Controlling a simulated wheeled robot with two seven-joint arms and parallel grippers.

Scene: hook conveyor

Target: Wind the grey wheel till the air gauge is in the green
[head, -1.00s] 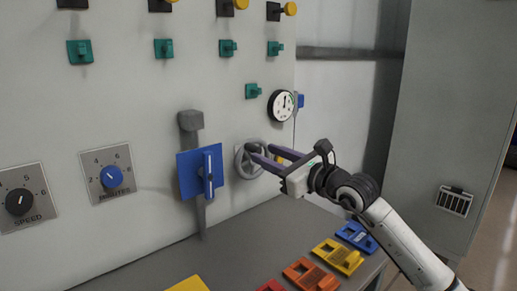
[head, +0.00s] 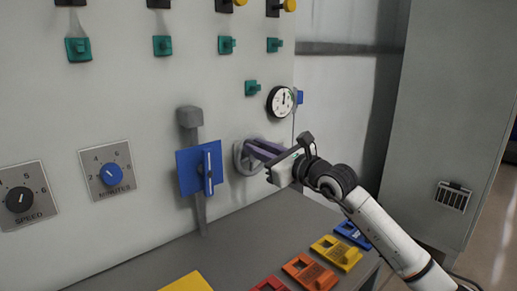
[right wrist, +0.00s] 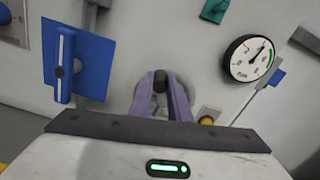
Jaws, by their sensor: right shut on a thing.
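The grey wheel (head: 241,163) is mounted low on the panel, right of the blue plate. My right gripper (head: 251,149) reaches it from the right, its purple fingers shut on the wheel's dark handle (right wrist: 160,78). In the right wrist view the fingers hide much of the wheel (right wrist: 137,100). The round white air gauge (head: 281,101) is above and right of the wheel. It also shows in the right wrist view (right wrist: 250,58), with a dark needle and a green band on its right side. The needle appears short of the green. My left gripper is out of view.
A blue plate with a lever (head: 199,171) stands close left of the wheel. A yellow button (right wrist: 208,116) is right of it. Grey ledge (head: 235,238) below holds coloured blocks, including a yellow one (head: 336,252). Teal switches (head: 252,88) are above.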

